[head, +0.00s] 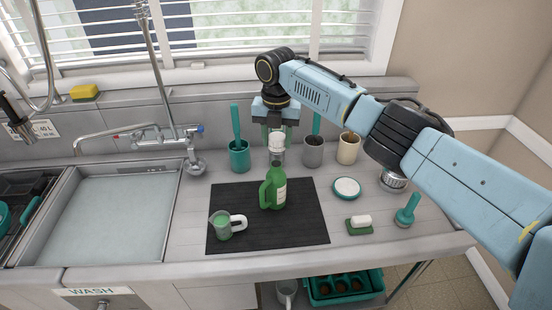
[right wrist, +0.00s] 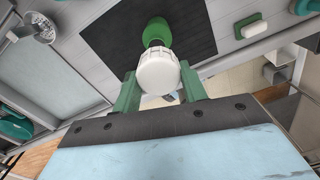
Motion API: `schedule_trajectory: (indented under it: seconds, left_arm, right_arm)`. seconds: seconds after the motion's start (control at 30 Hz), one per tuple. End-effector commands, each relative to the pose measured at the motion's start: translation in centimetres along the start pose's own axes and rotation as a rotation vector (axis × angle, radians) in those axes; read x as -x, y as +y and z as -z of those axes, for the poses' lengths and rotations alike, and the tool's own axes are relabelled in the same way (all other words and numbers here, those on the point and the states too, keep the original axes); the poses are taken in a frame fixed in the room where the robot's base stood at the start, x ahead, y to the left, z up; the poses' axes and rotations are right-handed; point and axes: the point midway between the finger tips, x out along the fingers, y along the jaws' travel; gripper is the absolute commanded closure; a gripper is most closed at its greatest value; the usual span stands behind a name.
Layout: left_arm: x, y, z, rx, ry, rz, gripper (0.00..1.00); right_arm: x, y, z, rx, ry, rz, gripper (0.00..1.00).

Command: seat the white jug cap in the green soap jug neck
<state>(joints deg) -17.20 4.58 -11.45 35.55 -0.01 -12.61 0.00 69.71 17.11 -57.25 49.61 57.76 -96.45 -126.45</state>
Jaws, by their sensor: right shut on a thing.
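The green soap jug (head: 274,190) stands upright on the dark mat (head: 305,222), with a pale label on its side. My right gripper (head: 276,134) is above the jug, shut on the white jug cap (head: 277,141). In the right wrist view the white cap (right wrist: 158,72) sits between the two green fingers, with the green jug (right wrist: 157,32) showing just beyond it. The cap hides part of the neck. I cannot tell whether the cap touches the neck. My left gripper is not in view.
A measuring cup (head: 224,228) with green liquid stands left of the jug. Teal (head: 239,156), grey (head: 313,152) and cream (head: 348,148) cups stand behind. The sink (head: 105,215) is left.

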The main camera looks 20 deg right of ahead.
Motion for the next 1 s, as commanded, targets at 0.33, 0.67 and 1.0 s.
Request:
schedule_trajectory:
  seconds: [0.33, 0.67, 1.0]
  left_arm:
    - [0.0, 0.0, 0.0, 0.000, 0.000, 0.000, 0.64]
    - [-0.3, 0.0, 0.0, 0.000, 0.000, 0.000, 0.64]
    - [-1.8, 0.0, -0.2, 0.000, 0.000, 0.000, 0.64]
  right_arm:
    - [0.6, 0.3, -0.2, 0.000, 0.000, 0.000, 0.81]
    - [-0.2, 0.3, -0.1, 0.000, 0.001, 0.001, 0.81]
    - [-3.5, 0.4, -0.1, 0.001, 0.002, 0.002, 0.81]
